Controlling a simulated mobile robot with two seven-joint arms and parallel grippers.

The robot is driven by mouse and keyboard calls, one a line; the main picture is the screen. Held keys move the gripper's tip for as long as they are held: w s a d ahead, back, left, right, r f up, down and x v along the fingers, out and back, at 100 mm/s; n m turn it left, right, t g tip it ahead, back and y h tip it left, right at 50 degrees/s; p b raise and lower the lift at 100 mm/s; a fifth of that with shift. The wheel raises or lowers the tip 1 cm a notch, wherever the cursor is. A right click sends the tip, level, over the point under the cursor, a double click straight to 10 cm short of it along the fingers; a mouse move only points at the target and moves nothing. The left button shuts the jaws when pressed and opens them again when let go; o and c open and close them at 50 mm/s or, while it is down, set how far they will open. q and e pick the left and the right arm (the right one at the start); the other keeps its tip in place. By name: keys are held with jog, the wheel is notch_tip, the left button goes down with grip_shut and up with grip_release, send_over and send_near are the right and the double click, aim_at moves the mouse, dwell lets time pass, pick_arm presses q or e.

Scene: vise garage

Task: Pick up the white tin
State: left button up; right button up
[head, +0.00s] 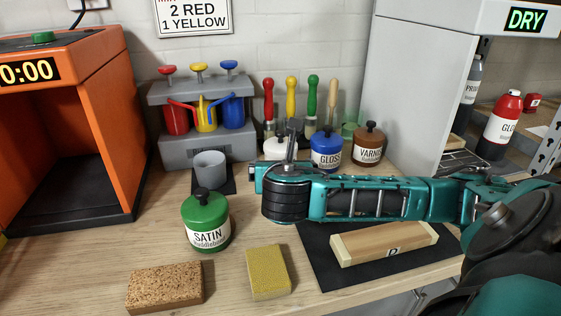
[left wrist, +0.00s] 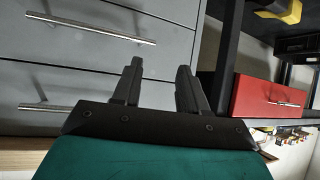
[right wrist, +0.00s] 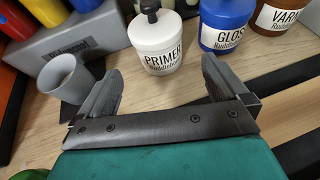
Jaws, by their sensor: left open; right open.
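The white tin (right wrist: 155,42), labelled PRIMER with a black knob on its lid, stands upright on the bench in the right wrist view. In the head view the white tin (head: 279,148) is partly hidden behind my right gripper (head: 290,142). My right gripper (right wrist: 155,85) is open and empty, with the tin just beyond and between its fingertips, apart from them. My left gripper (left wrist: 158,72) is open and empty, facing grey drawers away from the bench; it is not in the head view.
A blue GLOSS tin (head: 326,150) stands close right of the white tin, with a brown VARNISH tin (head: 368,146) beyond. A grey cup (head: 209,170) is to the left. A green SATIN tin (head: 206,220), sponge (head: 268,272) and cork block (head: 165,287) are in front.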

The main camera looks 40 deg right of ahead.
aim_at(281, 158)
jog(key=b+x, duration=0.2)
jog(key=x, duration=0.7)
jog(key=shift+w+f, duration=0.2)
jog(key=shift+f, duration=0.05)
jog(key=shift+c, duration=0.2)
jog(key=c, duration=1.2)
jog(key=shift+r, duration=0.1)
jog(key=shift+c, duration=0.3)
jog(key=shift+r, duration=0.1)
